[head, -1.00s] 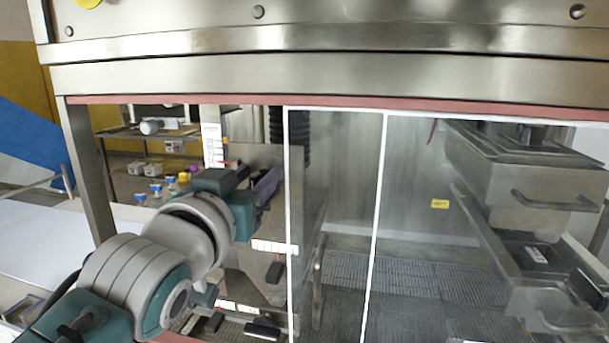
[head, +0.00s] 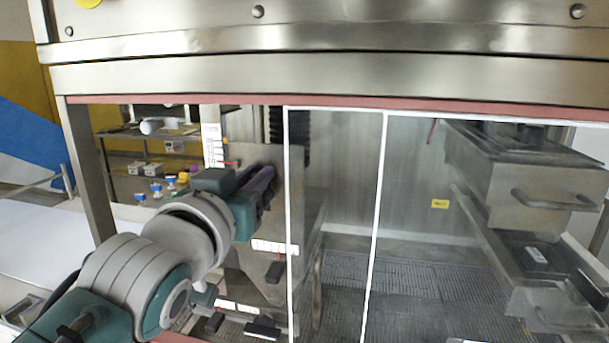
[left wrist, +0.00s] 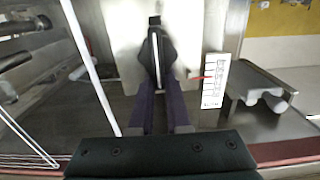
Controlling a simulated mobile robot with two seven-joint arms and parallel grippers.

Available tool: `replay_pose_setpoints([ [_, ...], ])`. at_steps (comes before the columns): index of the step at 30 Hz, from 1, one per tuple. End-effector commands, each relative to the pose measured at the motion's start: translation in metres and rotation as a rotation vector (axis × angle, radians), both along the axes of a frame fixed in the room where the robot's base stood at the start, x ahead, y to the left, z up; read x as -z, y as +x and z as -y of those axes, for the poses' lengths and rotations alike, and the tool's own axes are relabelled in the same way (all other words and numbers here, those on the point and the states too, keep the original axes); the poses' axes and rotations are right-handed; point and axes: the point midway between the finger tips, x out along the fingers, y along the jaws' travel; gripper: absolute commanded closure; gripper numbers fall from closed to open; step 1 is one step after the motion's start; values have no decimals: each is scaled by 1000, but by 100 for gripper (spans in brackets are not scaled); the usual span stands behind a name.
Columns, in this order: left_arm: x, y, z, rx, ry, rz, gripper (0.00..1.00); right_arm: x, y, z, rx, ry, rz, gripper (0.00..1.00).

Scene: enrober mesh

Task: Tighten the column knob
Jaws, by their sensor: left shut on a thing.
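The column knob (left wrist: 157,50) is black and sits upright in the left wrist view, in front of a pale plate. My left gripper (left wrist: 157,82) has its two purple fingers shut on the knob, one on each side. In the head view my left gripper (head: 264,180) reaches in past the left post of the steel frame. There the knob is hidden by the fingers and gripper body. A white scale strip (head: 212,146) with a red pointer stands beside the knob, and it also shows in the left wrist view (left wrist: 215,82). My right gripper is in neither view.
A clear panel with white edges (head: 385,200) stands right of my left gripper. A steel beam (head: 330,78) crosses above my arm. Steel trays with handles (head: 545,195) are at the right. Small bottles (head: 157,189) stand behind at the left.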

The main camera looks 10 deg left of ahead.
Motion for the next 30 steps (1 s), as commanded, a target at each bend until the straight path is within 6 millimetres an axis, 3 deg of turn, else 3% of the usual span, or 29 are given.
replay_pose_setpoints([
  [8,2,0,3,0,91,0,100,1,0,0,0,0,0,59],
  [24,8,-1,16,3,547,13,100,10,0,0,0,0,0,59],
  [30,9,-1,17,4,604,12,100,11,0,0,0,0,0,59],
])
